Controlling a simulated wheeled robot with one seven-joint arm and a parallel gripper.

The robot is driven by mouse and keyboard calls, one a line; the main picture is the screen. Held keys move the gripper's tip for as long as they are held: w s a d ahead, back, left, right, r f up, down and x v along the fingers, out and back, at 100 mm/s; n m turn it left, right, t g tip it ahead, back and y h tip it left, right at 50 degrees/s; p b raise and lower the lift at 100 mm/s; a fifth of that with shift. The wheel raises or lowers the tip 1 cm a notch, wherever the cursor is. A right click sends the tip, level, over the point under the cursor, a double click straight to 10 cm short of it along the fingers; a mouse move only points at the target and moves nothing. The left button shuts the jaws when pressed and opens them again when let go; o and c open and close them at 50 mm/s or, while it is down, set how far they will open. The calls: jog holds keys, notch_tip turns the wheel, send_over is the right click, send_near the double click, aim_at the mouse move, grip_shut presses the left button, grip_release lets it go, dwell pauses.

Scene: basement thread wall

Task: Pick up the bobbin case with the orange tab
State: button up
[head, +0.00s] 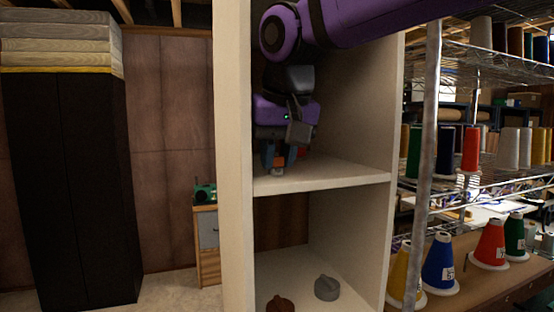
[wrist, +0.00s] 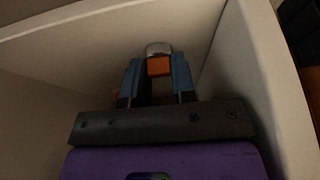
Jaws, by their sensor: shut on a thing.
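The bobbin case (wrist: 158,49) shows in the wrist view as a small silver-grey piece with an orange tab (wrist: 159,67) facing the camera. My gripper (wrist: 158,72) has its two blue fingers on either side of it and is shut on it. In the head view my gripper (head: 279,160) points down inside the upper compartment of the cream shelf, just above its board. The case is small and mostly hidden by the fingers there. I cannot tell whether it touches the board.
The cream shelf (head: 342,178) has side walls close around my gripper. A small reddish thing (head: 304,150) shows behind the fingers. A brown knobbed piece (head: 280,304) and a grey one (head: 327,289) lie in the lower compartment. A wire rack (head: 430,150) with thread spools stands right.

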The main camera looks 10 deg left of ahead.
jog(key=shift+r, duration=0.3)
jog(key=s+d, duration=0.4)
jog(key=s, duration=0.4)
jog(key=s+d, duration=0.4)
jog(key=s, duration=0.4)
jog(key=shift+s+r, duration=0.15)
jog(key=shift+r, duration=0.2)
